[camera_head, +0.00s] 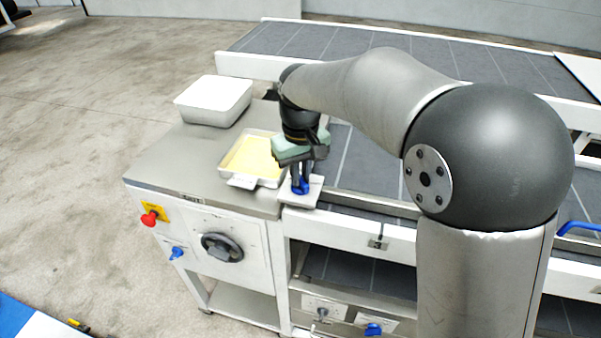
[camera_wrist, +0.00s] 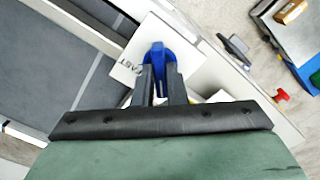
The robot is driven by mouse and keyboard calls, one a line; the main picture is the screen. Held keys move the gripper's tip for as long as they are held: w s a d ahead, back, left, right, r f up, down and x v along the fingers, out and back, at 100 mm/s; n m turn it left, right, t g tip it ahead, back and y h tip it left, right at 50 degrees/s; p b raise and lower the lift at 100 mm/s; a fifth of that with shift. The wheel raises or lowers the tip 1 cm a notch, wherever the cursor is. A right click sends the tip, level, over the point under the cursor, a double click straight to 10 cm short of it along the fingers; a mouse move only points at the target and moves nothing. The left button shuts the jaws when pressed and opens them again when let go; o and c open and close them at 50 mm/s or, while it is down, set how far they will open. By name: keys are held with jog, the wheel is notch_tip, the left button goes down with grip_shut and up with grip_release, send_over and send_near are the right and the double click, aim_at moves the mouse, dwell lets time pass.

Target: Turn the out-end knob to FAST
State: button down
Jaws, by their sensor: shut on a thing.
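A blue knob (camera_head: 301,188) sits on a white label plate (camera_head: 315,194) at the corner of the machine, right of the steel-topped cabinet. My gripper (camera_head: 299,176) points down onto it, with its dark fingers shut on the knob. In the wrist view the blue knob (camera_wrist: 158,51) shows at the ends of the two fingers (camera_wrist: 160,76). The word FAST is printed on the label plate (camera_wrist: 192,68) on the left side of the knob. The fingers and gripper body hide the near part of the plate, so I cannot tell exactly where the knob points.
A tray with yellow content (camera_head: 239,182) and a white bin (camera_head: 213,103) stand on the cabinet top, left of my gripper. Another blue knob (camera_head: 373,329) is lower.

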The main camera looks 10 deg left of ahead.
jog(key=m, duration=0.4)
jog(key=shift+r+m, duration=0.1)
jog(key=shift+m, duration=0.2)
jog(key=m, duration=0.4)
jog(key=shift+m, duration=0.3)
jog(key=m, duration=0.4)
jog(key=shift+m, duration=2)
jog(key=c, duration=1.5)
grip_release()
jog(key=shift+o, duration=0.2)
